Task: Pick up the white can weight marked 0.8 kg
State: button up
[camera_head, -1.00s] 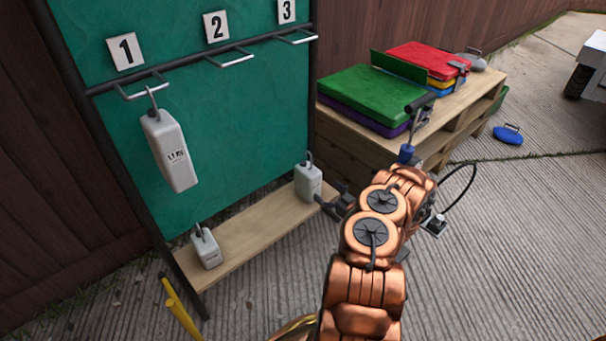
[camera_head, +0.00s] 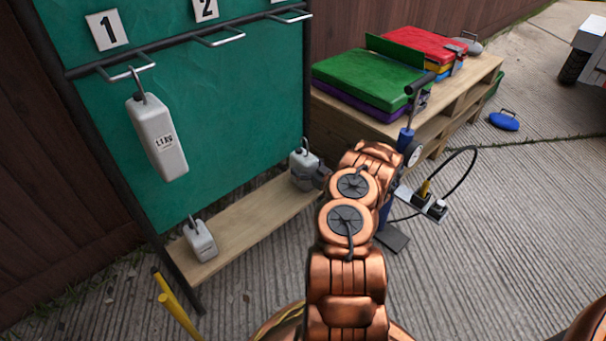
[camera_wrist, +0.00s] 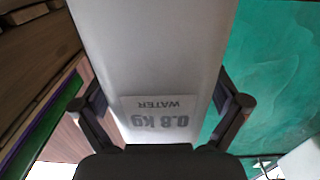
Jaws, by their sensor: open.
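The white can weight marked 0.8 kg (camera_head: 301,158) stands upright at the right end of the wooden shelf, with a hook on top. In the wrist view the can (camera_wrist: 150,55) fills the middle, its "0.8 kg WATER" label upside down. My gripper (camera_wrist: 160,100) is open, with one finger on either side of the can. A gap shows beside the left finger; the right finger is close to the can's edge, and I cannot tell if it touches. In the head view my gripper (camera_head: 319,178) is at the can, mostly hidden behind my arm.
A larger white weight (camera_head: 157,138) hangs from hook 1 on the green board (camera_head: 230,110). A small white can (camera_head: 200,240) stands at the left of the shelf (camera_head: 245,222). A pallet table (camera_head: 450,115) with coloured cases stands right. Yellow posts (camera_head: 175,310) stand front left.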

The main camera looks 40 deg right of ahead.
jog(key=c, duration=1.8)
jog(key=shift+r, duration=0.2)
